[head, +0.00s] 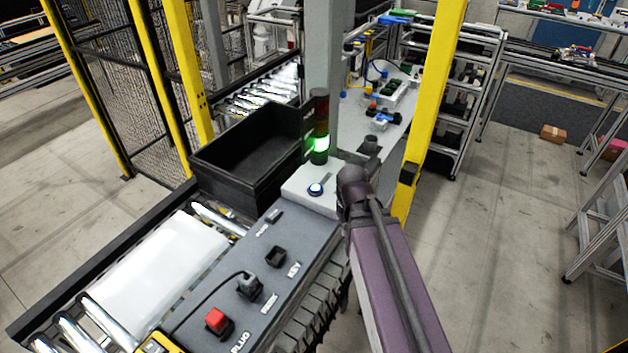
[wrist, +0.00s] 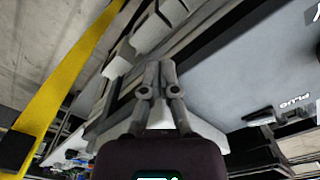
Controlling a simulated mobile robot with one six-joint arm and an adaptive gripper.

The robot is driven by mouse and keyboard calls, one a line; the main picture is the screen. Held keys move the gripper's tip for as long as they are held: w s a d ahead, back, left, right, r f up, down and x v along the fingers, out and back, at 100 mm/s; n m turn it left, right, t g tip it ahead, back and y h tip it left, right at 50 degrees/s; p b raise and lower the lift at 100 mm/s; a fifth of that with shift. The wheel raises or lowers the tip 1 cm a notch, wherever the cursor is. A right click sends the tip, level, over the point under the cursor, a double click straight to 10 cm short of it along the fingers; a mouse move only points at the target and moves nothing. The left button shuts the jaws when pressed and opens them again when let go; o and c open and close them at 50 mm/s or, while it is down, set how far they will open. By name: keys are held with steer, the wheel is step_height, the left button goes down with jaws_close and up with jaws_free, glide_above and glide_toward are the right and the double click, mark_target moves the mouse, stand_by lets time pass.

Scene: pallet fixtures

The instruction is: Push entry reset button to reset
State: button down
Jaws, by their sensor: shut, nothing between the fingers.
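A round button with a blue-lit ring (head: 316,189) sits on a light grey box at the end of the grey panel, in the head view. I cannot read a label on it, and I do not see it in the wrist view. My gripper (wrist: 159,68) shows in the wrist view with its two fingers shut and empty, near the dark side edge of the grey panel. In the head view my arm reaches up to just right of the button box; the fingers cannot be made out clearly there.
A stack light (head: 320,143), lit green, stands behind the button. A black bin (head: 240,185) sits on the conveyor to the left. The grey panel (head: 222,283) carries a red plug (head: 216,320) and a key block (head: 276,256). A yellow post (head: 428,110) stands close right of my arm.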

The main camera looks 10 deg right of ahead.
steer(key=w+a+r+n+p, duration=0.3)
steer(key=w+r+n+p, duration=0.55)
steer(key=n, duration=0.35)
step_height(320, 180, up, 9)
steer(key=n+p, duration=0.9)
steer(key=n, duration=0.6)
glide_above(315, 187)
steer(key=shift+a+r, duration=0.2)
steer(key=shift+a, duration=0.05)
steer(key=shift+f+b, duration=0.25)
steer(key=shift+b, duration=0.1)
step_height(315, 187, down, 14)
steer(key=b, duration=1.3)
steer(key=shift+d+r, duration=0.15)
steer(key=shift+r, duration=0.05)
steer(key=shift+b, duration=0.3)
